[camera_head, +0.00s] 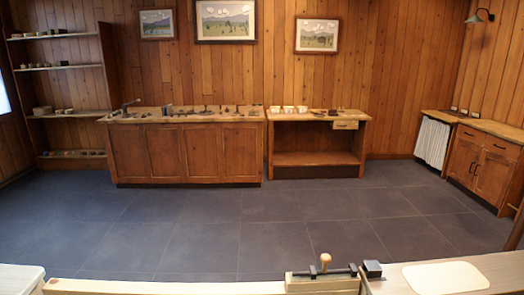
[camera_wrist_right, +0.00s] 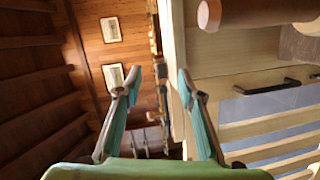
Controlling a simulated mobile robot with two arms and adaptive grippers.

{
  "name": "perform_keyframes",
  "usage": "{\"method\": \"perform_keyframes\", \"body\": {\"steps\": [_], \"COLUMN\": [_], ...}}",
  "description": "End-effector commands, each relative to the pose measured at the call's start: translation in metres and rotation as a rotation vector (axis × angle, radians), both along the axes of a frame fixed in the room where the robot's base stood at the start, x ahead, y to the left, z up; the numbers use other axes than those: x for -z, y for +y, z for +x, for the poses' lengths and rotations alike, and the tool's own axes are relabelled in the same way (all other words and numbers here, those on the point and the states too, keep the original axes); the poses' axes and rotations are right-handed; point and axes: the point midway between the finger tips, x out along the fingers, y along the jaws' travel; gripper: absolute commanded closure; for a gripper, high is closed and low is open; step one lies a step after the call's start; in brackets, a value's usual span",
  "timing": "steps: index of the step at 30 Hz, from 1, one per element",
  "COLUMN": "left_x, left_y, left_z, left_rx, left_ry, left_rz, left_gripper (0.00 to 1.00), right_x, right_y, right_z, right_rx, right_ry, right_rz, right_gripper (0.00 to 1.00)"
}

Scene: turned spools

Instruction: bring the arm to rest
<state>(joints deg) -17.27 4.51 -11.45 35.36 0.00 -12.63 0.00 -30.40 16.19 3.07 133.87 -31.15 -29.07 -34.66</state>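My right gripper (camera_wrist_right: 158,78) shows in the right wrist view, with two fingers with teal inner pads standing apart. Nothing is between them. The view is turned on its side, and a pale wooden bench or cabinet (camera_wrist_right: 225,55) lies close to the right of the fingers. My left gripper is in neither view. Neither arm shows in the head view, and I cannot make out any spools.
In the head view, a pale bench (camera_head: 150,287) runs along the near edge, with a wooden-knobbed metal fixture (camera_head: 322,280) and a white board (camera_head: 446,277) on it. Across an open dark tiled floor (camera_head: 240,230) stand a long cabinet (camera_head: 185,152) and a worktable (camera_head: 317,158).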

Motion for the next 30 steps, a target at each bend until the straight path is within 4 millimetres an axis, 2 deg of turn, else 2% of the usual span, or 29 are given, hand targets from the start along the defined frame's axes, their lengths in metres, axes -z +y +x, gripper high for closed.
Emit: {"method": "perform_keyframes", "body": {"steps": [3, 6, 9, 15, 20, 26, 30], "left_x": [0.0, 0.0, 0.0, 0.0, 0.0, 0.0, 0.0], "left_y": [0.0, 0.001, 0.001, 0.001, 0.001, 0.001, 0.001], "left_z": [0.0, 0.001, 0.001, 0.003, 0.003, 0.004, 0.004], "left_rx": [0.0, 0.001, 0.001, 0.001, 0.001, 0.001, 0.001], "left_ry": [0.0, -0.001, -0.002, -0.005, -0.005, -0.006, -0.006], "left_rz": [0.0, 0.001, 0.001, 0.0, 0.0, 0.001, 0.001], "left_gripper": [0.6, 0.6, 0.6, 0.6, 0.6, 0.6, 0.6], "right_x": [0.059, 0.103, 0.133, 0.167, 0.178, 0.231, 0.274], "right_y": [0.005, 0.023, 0.045, 0.089, 0.122, 0.123, 0.124], "right_z": [-0.03, -0.062, -0.093, -0.151, -0.195, -0.185, -0.181], "right_rx": [0.159, 0.282, 0.382, 0.541, 0.648, 0.667, 0.675], "right_ry": [0.185, 0.341, 0.474, 0.701, 0.866, 0.89, 0.904], "right_rz": [0.352, 0.59, 0.76, 0.982, 1.096, 1.087, 1.078], "right_gripper": [0.65, 0.65, 0.65, 0.65, 0.65, 0.65, 0.65]}}
